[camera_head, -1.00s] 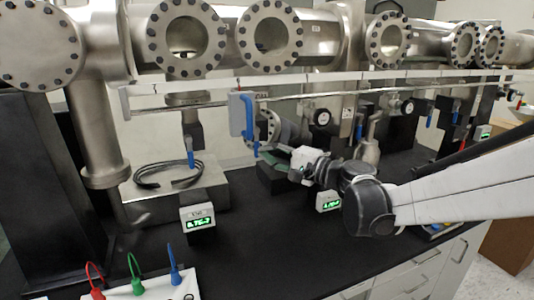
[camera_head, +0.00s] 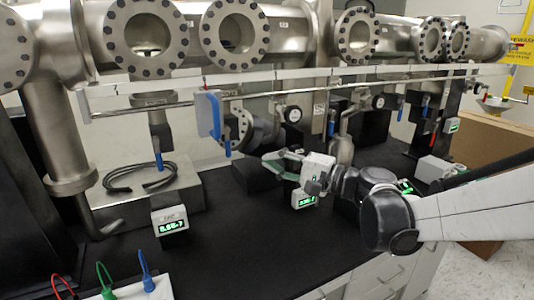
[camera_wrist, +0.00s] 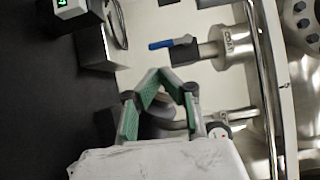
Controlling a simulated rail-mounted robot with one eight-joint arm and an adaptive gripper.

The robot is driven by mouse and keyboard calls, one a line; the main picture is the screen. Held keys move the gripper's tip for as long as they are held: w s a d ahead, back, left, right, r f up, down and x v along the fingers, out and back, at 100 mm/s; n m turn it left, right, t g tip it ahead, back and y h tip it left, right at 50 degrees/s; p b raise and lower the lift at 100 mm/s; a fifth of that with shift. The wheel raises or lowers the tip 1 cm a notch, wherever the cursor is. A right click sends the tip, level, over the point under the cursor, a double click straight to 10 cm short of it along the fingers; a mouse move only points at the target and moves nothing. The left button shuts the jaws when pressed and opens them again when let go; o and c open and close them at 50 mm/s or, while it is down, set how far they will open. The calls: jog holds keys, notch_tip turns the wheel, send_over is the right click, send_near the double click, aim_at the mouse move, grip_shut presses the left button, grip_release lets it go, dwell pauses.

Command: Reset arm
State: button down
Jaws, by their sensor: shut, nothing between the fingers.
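My gripper (camera_head: 268,158) is at the middle of the head view, at the end of my arm that comes in from the right. Its green-padded fingers point left, above the black bench. The wrist view shows the fingers (camera_wrist: 160,74) with their tips close together, shut and holding nothing. In the head view the fingertips appear in front of a dark block on the bench and below a blue valve handle (camera_head: 214,114). I cannot tell the exact gap to them.
Steel vacuum pipes with round flanges (camera_head: 146,38) run above the bench, with a long rail (camera_head: 300,90) below. A gauge with a green display (camera_head: 170,219) and a steel box with a black cable (camera_head: 141,177) stand left.

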jog(key=s+d+f+n+h, duration=0.2)
jog(key=s+d+f+h, duration=0.2)
jog(key=s+d, duration=0.3)
jog(key=s+d+f+n+h, duration=0.2)
jog(key=s+d+f+h, duration=0.2)
jog(key=s+d+h, duration=0.3)
jog(key=s+d+f+n+h, duration=0.1)
jog(key=s+d+f+h, duration=0.4)
jog(key=s+d, duration=0.3)
jog(key=shift+s+n+g+h, duration=0.3)
jog(key=shift+s+n+g, duration=0.1)
jog(key=shift+s, duration=0.75)
